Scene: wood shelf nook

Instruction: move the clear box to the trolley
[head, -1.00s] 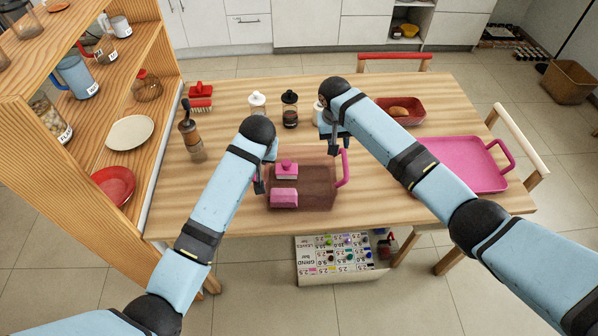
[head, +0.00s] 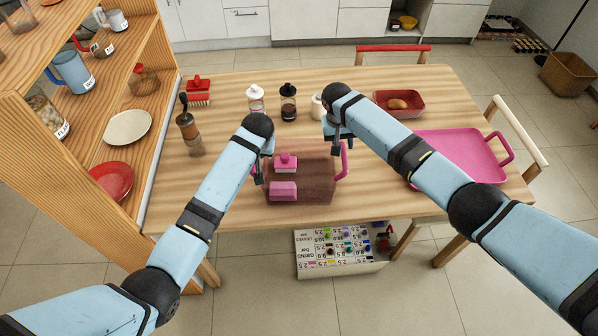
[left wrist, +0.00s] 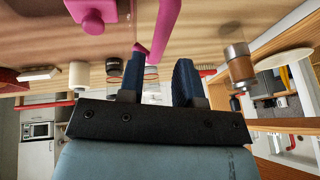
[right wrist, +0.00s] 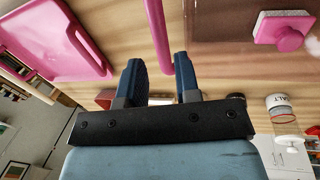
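The clear box (head: 317,188) is see-through with a brownish tint and stands on the wooden table. It has a pink handle on each side and two pink items inside. My left gripper (head: 260,177) is at its left handle; in the left wrist view the handle (left wrist: 163,28) ends close to the open fingers (left wrist: 158,65). My right gripper (head: 339,165) is at the right handle (head: 344,160); in the right wrist view the handle (right wrist: 156,30) reaches between the open fingers (right wrist: 157,65). I cannot make out a trolley.
A pink tray (head: 455,148) and a red bin with bread (head: 419,104) are at the right. A pepper mill (head: 190,130), a red brush (head: 198,92) and jars (head: 288,100) stand left and behind. A wooden shelf (head: 150,165) borders the left; a labelled crate (head: 330,270) is below.

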